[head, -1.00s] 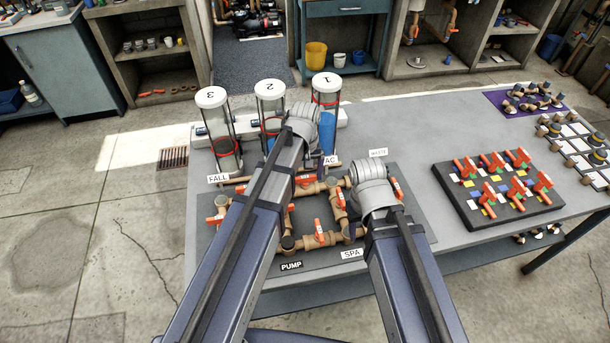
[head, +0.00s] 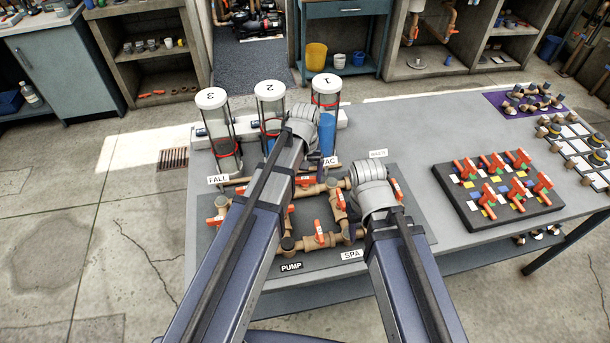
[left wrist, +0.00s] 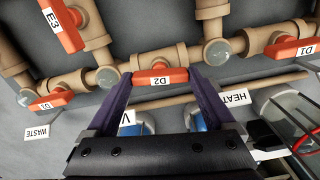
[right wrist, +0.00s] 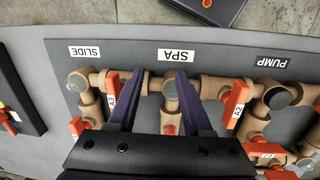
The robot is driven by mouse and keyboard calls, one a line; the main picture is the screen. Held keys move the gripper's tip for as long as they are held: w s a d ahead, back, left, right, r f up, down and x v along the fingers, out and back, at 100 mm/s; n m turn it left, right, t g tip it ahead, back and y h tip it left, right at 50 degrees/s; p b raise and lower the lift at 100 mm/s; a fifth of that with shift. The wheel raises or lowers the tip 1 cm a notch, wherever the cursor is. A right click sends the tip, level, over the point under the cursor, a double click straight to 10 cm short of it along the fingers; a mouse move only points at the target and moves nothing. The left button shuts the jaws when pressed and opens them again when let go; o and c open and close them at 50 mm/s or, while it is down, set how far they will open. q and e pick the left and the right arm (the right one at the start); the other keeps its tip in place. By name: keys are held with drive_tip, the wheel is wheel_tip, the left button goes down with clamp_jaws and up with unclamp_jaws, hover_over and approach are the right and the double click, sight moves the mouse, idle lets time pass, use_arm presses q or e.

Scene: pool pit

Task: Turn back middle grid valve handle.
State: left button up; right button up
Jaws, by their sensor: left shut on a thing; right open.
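The back middle valve handle, a red lever labelled D2 (left wrist: 160,77), sits on the back run of brown pipe in the left wrist view. It lies roughly along that run. My left gripper (left wrist: 161,72) is shut on it, one dark finger at each end. In the head view my left arm hides the fingertips. My right gripper (right wrist: 160,73) is open and empty above the pipes by the SPA label (right wrist: 175,55). The pipe grid (head: 320,241) stands on a dark board, with several other red handles.
Neighbouring handles D3 (left wrist: 52,100) and D1 (left wrist: 291,50) flank D2, and E3 (left wrist: 62,25) is close by. Three clear tubes with white caps (head: 270,90) stand behind the grid. A dark board of red handles (head: 500,215) lies to the right.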

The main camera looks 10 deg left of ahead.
use_arm(q)
drive_tip(key=m, duration=1.2)
drive_tip(key=shift+m, duration=2.1)
drive_tip(key=o, duration=1.1)
